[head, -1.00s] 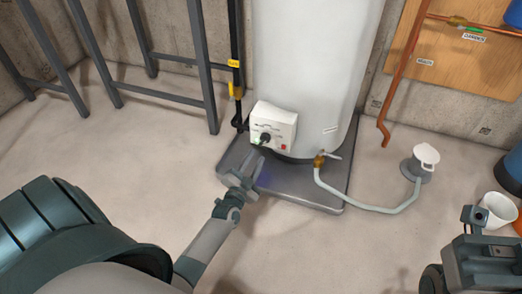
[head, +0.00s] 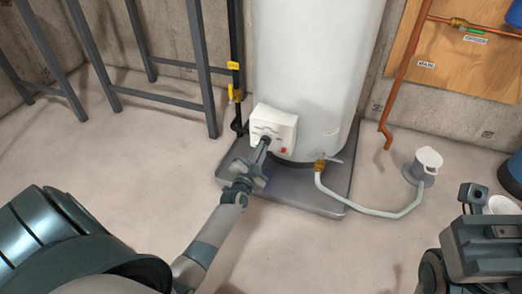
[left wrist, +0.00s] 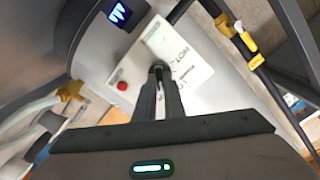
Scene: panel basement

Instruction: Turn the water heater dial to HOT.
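The water heater (head: 310,60) is a tall white tank standing on a dark grey base. Its white control box (head: 280,122) is low on the front and also shows in the left wrist view (left wrist: 195,75), with "HOT" lettering. The dark dial (left wrist: 158,67) shows between my left fingertips; its pointer direction is hidden. My left gripper (head: 263,146) reaches the box front, its fingers (left wrist: 160,88) close together on both sides of the dial. My right arm (head: 485,240) is at the lower right; I cannot make out its fingertips.
A red button (head: 283,150) is beside the dial. A brass drain valve (head: 320,166) and pale hose (head: 375,212) run to a floor drain cup (head: 427,162). A black pipe with a yellow valve (head: 236,93) stands left of the tank.

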